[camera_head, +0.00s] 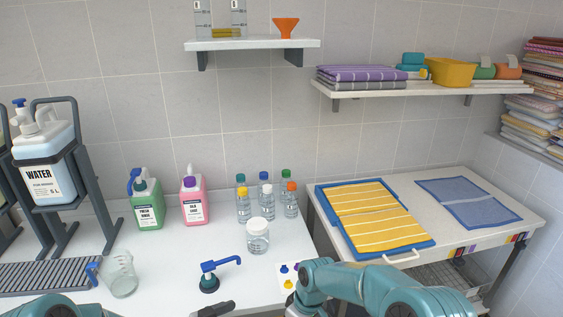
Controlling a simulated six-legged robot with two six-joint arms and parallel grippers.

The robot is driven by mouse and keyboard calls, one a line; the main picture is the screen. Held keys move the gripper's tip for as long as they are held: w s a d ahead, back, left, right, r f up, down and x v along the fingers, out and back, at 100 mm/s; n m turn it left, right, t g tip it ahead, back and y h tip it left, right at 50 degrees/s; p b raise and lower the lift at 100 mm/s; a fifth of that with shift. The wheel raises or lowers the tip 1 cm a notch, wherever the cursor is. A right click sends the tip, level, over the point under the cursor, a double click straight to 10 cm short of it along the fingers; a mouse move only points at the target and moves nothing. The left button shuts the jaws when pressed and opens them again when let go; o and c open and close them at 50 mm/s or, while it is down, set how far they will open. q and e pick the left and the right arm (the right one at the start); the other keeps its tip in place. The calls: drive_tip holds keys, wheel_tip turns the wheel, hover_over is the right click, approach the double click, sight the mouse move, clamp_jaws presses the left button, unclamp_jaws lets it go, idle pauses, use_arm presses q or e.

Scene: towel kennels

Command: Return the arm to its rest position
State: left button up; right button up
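My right arm (395,288) comes in from the lower right and bends down at its wrist (308,290) over the front edge of the white table (170,290). A dark finger-like part (214,308) shows at the bottom edge; it looks like part of my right gripper, but the frame cuts it off. I cannot see whether it is open or holds anything. Only a teal piece of my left arm (45,306) shows at the bottom left; its gripper is out of view.
A blue pump head (210,275), a glass jug (121,275), a clear jar (258,238) and several bottles stand on the table. A card with coloured dots (287,268) lies by my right wrist. A yellow towel (375,217) lies on a blue-edged board at right.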

drive_tip(key=s+d+f+m+y, duration=0.1)
drive_tip(key=s+d+f+m, duration=0.25)
drive_tip(key=s+f, duration=0.5)
use_arm(q)
drive_tip(key=s+f+n+g+y, duration=0.2)
drive_tip(key=s+f+n+y, duration=0.35)
drive_tip(key=s+f, duration=0.5)
drive_tip(key=s+f+n+g+y, duration=0.1)
drive_tip(key=s+f+g, duration=0.1)
drive_tip(key=s, duration=0.6)
drive_tip(key=s+f+n+g+y, duration=0.1)
drive_tip(key=s+g, duration=0.3)
drive_tip(key=s, duration=0.4)
drive_tip(key=shift+s+a+f+n, duration=0.15)
drive_tip(key=shift+s+f+n, duration=0.25)
drive_tip(key=shift+n, duration=0.35)
use_arm(e)
drive_tip(key=s+d+f+m, duration=0.1)
drive_tip(key=s+m, duration=0.3)
drive_tip(key=s, duration=0.4)
drive_tip(key=s+d+f+m, duration=0.2)
drive_tip(key=s+d+m, duration=0.1)
drive_tip(key=s, duration=0.6)
drive_tip(key=shift+d+f+m+t+y, duration=0.2)
drive_tip(key=shift+d+m+t+y, duration=0.15)
drive_tip(key=shift+m, duration=0.3)
